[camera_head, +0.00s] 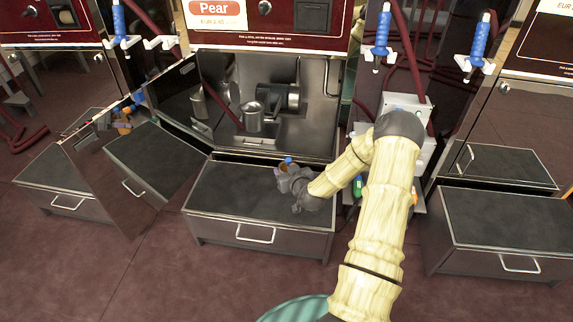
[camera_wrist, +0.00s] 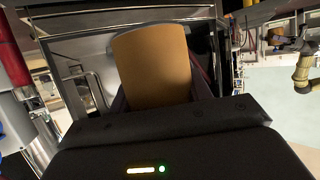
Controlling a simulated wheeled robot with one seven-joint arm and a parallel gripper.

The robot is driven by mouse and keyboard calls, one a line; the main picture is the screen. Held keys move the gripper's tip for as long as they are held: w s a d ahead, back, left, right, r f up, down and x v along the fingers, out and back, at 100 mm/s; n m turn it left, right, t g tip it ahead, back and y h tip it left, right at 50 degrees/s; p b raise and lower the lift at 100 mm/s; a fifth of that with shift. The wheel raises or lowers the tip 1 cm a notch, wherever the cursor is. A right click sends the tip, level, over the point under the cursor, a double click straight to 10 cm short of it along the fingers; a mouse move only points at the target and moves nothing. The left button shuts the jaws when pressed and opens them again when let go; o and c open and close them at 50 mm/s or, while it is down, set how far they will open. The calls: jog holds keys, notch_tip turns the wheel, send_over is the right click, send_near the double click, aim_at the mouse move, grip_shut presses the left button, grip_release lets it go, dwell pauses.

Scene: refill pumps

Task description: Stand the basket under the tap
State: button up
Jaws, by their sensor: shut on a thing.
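My gripper (camera_head: 284,174) is low over the dark-topped drawer unit in front of the open bay. In the wrist view a smooth, curved tan piece (camera_wrist: 152,65) stands between my dark fingers, which are shut on it. Whether this is the basket or part of it, I cannot tell. The head view hides most of what I hold. A metal can (camera_head: 253,117) sits inside the bay, and a dark round fitting with a metal end (camera_head: 291,97), possibly the tap, projects from the bay's back wall beside it.
The drawer unit (camera_head: 225,195) fronts the bay. A reflective door (camera_head: 185,95) stands open at the bay's left. Blue-handled nozzles (camera_head: 381,35) hang on the right. A white-grey device (camera_head: 407,112) is close behind my arm. The reddish floor in front is clear at left.

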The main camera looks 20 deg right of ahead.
jog(key=s+a+r+p, duration=0.4)
jog(key=r+p, duration=0.5)
jog(key=p, duration=0.5)
jog(key=s+a+r+p, duration=0.5)
jog(key=r+p, duration=0.5)
jog(key=p, duration=0.4)
jog(key=s+a+r+p, duration=0.5)
jog(key=r+p, duration=0.5)
jog(key=p, duration=0.5)
jog(key=a, duration=0.2)
jog(key=shift+s+a+n+y, duration=0.25)
jog(key=shift+a+n+y, duration=0.05)
jog(key=shift+n+y, duration=0.1)
jog(key=shift+a, duration=0.15)
